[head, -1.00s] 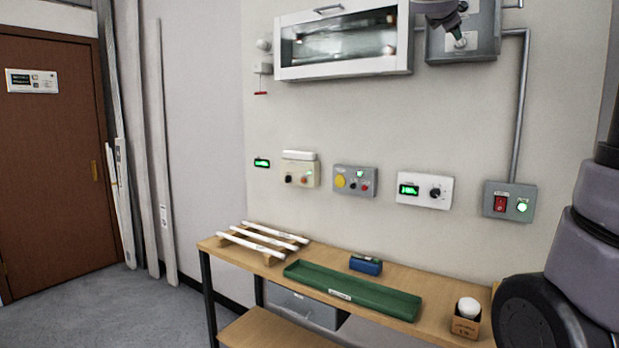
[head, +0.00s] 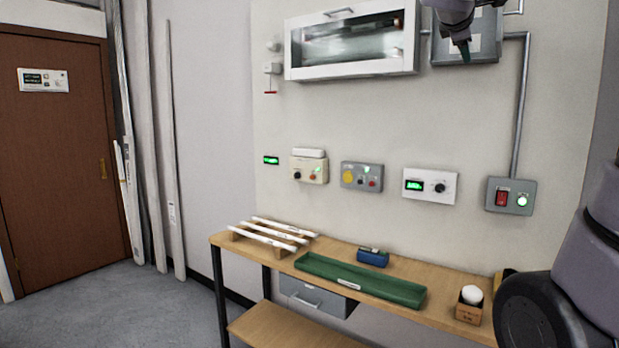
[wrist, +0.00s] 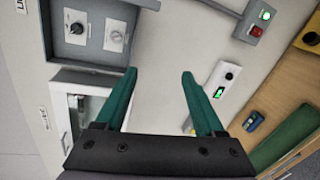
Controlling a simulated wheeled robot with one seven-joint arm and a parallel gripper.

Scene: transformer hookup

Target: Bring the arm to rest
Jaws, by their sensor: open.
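My gripper shows in the wrist view (wrist: 160,95) with its two green fingers spread wide and nothing between them. In the head view my gripper (head: 464,50) is at the top edge, partly cut off, in front of the grey wall box (head: 482,52). In the wrist view that grey box (wrist: 75,45) has two knobs and lies beyond the left finger. A gap of wall shows between the fingers. I cannot tell the exact distance from the fingers to the wall.
A glass-fronted cabinet (head: 350,42) hangs left of my gripper. Several control boxes, including the red-switch box (head: 510,197), line the wall below. A bench holds a green tray (head: 330,277), a blue item (head: 372,257), white tubes (head: 270,237) and a small box (head: 469,310).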

